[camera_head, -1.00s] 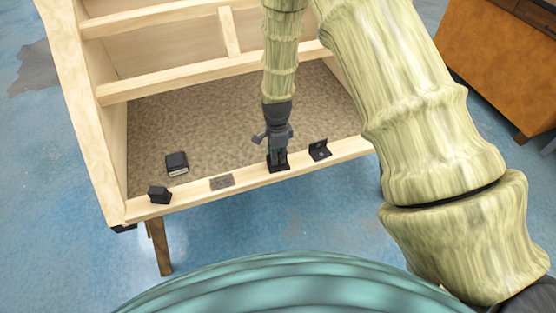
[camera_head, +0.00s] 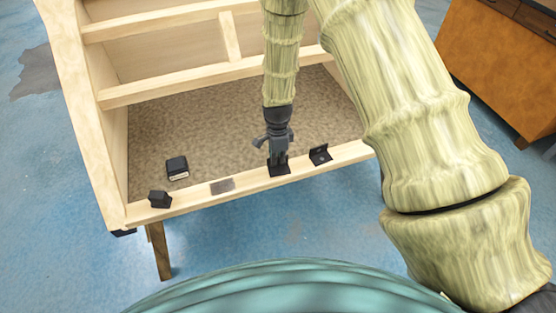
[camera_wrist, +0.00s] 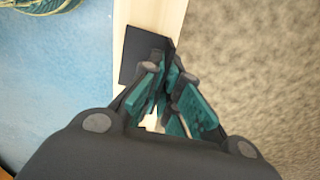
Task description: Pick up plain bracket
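A plain black L-shaped bracket (camera_head: 279,170) sits on the front rail of the wooden frame. In the wrist view its flat plate (camera_wrist: 138,55) lies on the pale rail, and its upright plate stands between my fingers. My gripper (camera_head: 279,157) points down onto it; in the wrist view my gripper (camera_wrist: 168,78) has its teal fingers drawn close together on the upright plate. The fingers hide part of the bracket. I see no gap between the bracket and the rail.
Another black bracket (camera_head: 320,154) with a light spot stands just right on the same rail. A flat grey plate (camera_head: 222,186) and a black block (camera_head: 160,199) lie to the left. A dark box-like piece (camera_head: 177,168) lies on the speckled panel (camera_head: 215,135) behind.

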